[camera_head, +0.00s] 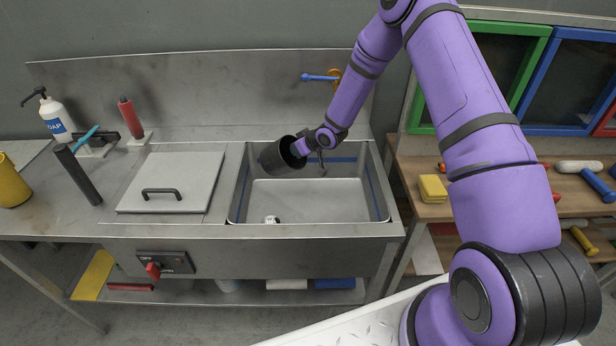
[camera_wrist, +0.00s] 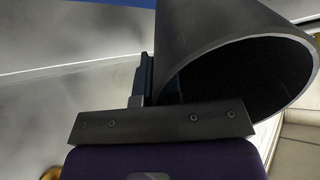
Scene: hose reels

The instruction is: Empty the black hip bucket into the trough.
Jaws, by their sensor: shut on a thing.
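The black bucket (camera_head: 276,156) is in my gripper above the back left part of the steel trough (camera_head: 310,228). It is tilted on its side. In the wrist view the bucket (camera_wrist: 185,30) fills the upper right, with its open mouth toward the right and a dark inside; I cannot see any contents. My gripper (camera_head: 303,147) is shut on the bucket's wall or rim; the exact contact is partly hidden. In the wrist view the fingers (camera_wrist: 148,80) press against the bucket's side. A small white and black item (camera_head: 271,219) lies at the trough's front left.
A lidded panel (camera_head: 172,182) lies left of the trough, with a soap bottle (camera_head: 56,118) and a dark cylinder (camera_head: 78,174) farther left. A blue-handled tap (camera_head: 320,77) is on the wall behind. A wooden bench with a yellow sponge (camera_head: 433,188) stands right.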

